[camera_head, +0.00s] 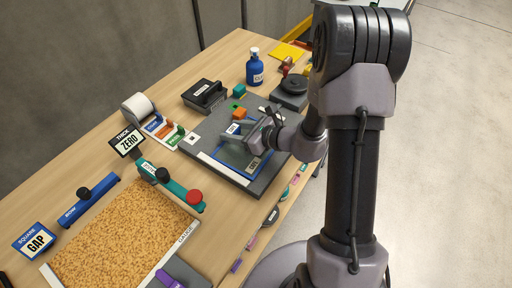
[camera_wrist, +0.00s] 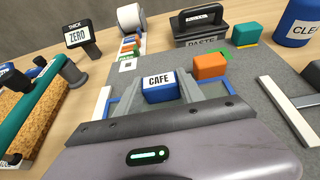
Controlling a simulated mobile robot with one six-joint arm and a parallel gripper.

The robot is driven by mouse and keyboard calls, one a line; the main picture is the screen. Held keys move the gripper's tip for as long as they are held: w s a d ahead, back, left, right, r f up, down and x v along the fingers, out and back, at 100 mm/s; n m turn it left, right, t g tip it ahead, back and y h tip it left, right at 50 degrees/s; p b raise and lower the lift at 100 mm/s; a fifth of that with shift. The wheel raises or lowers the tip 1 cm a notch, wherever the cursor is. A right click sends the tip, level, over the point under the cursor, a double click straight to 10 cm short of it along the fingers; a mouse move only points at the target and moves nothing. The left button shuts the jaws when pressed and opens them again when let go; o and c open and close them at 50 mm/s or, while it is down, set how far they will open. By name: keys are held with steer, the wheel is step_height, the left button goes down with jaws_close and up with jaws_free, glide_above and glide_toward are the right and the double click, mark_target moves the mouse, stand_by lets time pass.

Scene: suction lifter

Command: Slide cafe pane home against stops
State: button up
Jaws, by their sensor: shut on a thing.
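My gripper (camera_wrist: 160,88) is shut on a blue block labelled CAFE (camera_wrist: 160,83), which sits between the two grey fingers. In the head view my gripper (camera_head: 246,130) is low over a dark grey board (camera_head: 205,127). A pane with blue edges (camera_head: 232,156) lies flat on the board below the gripper, partly hidden by it. Blue edge lines also show beside the fingers in the wrist view. White strips (camera_head: 224,172) run along the board's near side; one shows at the right of the wrist view (camera_wrist: 290,108). Whether the pane touches any strip I cannot tell.
An orange block (camera_wrist: 210,66) and a teal block (camera_wrist: 246,36) stand beyond the gripper. A black PASTE box (camera_head: 204,96) and a blue bottle (camera_head: 254,68) stand at the back. A cork board (camera_head: 120,230) and the ZERO sign (camera_head: 127,142) are at the left.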

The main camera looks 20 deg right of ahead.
steer(key=o, duration=1.4)
steer(key=shift+a, duration=0.15)
steer(key=shift+o, duration=0.2)
steer(key=p+v, duration=0.5)
steer(key=v, duration=1.3)
steer(key=s+a+r+n+g, duration=0.4)
steer(key=a+n, duration=0.3)
steer(key=s+a+r+n+g, duration=0.3)
steer(key=a+r+n+g, duration=0.1)
steer(key=a+n, duration=0.3)
steer(key=s+d+r+n+t+h+b, duration=0.1)
steer(key=s+r+n+t+h, duration=0.2)
steer(key=s+r+n+h, duration=0.3)
steer(key=r+n, duration=0.2)
steer(key=n, duration=0.2)
steer(key=shift+s+d, duration=0.2)
steer(key=shift+s, duration=0.1)
